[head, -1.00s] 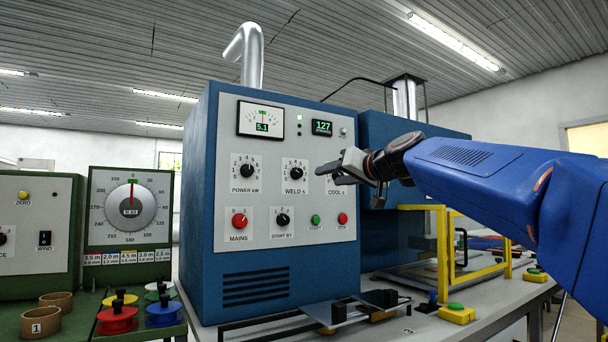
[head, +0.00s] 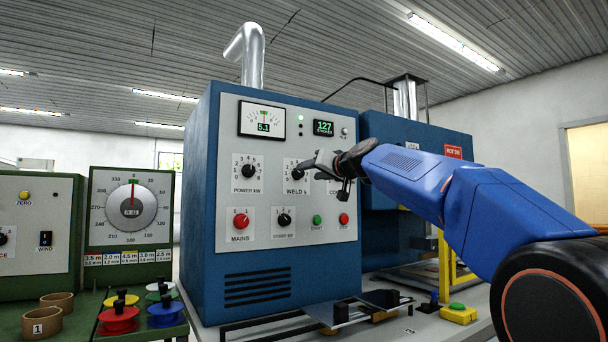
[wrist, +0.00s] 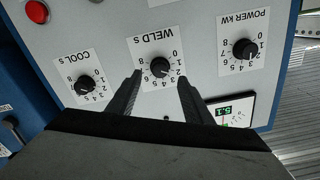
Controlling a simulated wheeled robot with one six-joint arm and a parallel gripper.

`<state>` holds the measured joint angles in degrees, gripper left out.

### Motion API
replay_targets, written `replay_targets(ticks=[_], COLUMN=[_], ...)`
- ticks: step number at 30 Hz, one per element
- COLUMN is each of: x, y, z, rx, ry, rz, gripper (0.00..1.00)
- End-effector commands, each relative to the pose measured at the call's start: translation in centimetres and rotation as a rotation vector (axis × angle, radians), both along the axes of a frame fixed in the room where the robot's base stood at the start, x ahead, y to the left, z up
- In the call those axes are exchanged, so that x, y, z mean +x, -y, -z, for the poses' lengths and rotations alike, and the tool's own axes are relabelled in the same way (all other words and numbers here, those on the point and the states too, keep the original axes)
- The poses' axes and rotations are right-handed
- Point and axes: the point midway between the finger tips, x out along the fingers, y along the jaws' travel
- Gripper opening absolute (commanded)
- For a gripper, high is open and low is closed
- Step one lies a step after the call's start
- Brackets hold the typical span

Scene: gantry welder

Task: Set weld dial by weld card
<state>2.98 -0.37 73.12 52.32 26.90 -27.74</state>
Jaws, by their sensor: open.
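The weld dial (head: 297,171), a black knob on a white plate marked WELD s, sits on the grey face of the blue cabinet, between the POWER kW and COOL s dials. It shows upside down in the wrist view (wrist: 160,67), with numbers around it. My gripper (head: 322,166) is in front of the panel, just right of the weld dial in the head view. In the wrist view the two fingers (wrist: 160,78) are apart, one on each side of the knob's lower part, with nothing gripped. I cannot make out a weld card.
The POWER kW dial (head: 247,171) is left of the weld dial. The COOL s dial (wrist: 86,85) is on the other side, mostly behind my gripper in the head view. The red MAINS knob (head: 240,221) and START BY knob (head: 284,220) are below. A meter (head: 262,120) is above.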

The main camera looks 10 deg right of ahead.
Motion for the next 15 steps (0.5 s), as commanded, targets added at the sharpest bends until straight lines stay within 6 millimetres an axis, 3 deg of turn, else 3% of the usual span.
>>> replay_targets(ticks=[6,15], x=[3.1,4.9], y=[-1.0,-1.6], z=[0.0,0.0], rx=[-0.001,0.0], ry=[-0.001,0.0], rz=[0.0,0.0], gripper=[0.46,0.46])
